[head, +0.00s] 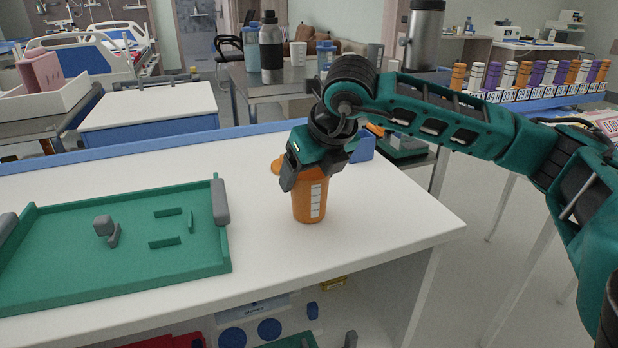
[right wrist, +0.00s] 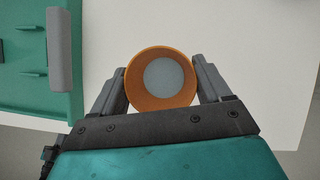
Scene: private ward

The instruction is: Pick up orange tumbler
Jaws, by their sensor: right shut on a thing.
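The orange tumbler (head: 309,198) stands upright on the white counter, near its right end, with a pale scale strip on its side. In the right wrist view the orange tumbler (right wrist: 134,88) shows from above as an orange ring around a grey disc. My right gripper (head: 305,178) comes down over the tumbler's top. In the right wrist view my right gripper (right wrist: 161,90) has one grey finger on each side of the tumbler and is shut on it. The tumbler's base looks to be at the counter surface. My left gripper is not in view.
A green tray (head: 130,268) with grey handles lies left of the tumbler on the white counter (head: 390,235). A small orange round thing (head: 277,167) and a blue block (head: 362,146) are just behind my right gripper. The counter front is clear.

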